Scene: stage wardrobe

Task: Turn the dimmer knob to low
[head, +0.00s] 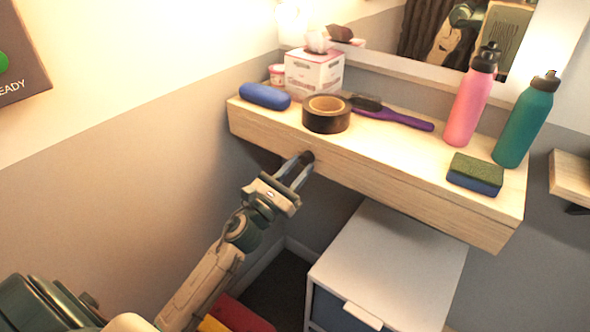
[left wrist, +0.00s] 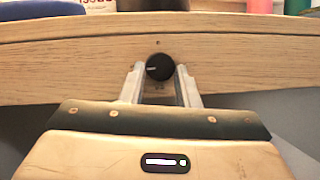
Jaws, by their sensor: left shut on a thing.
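The dimmer knob (left wrist: 159,66) is a small round black knob on the front face of the wooden shelf (left wrist: 60,70). A short pale pointer line on it points to the left in the left wrist view. Small dark marks sit above and below it, too small to read. My left gripper (head: 298,167) reaches up to the shelf front and is shut on the knob, one finger on each side. In the head view the fingers partly hide the knob (head: 308,156). My right gripper is not in view.
A white cabinet (head: 390,265) stands below. A mirror (head: 455,35) hangs behind.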

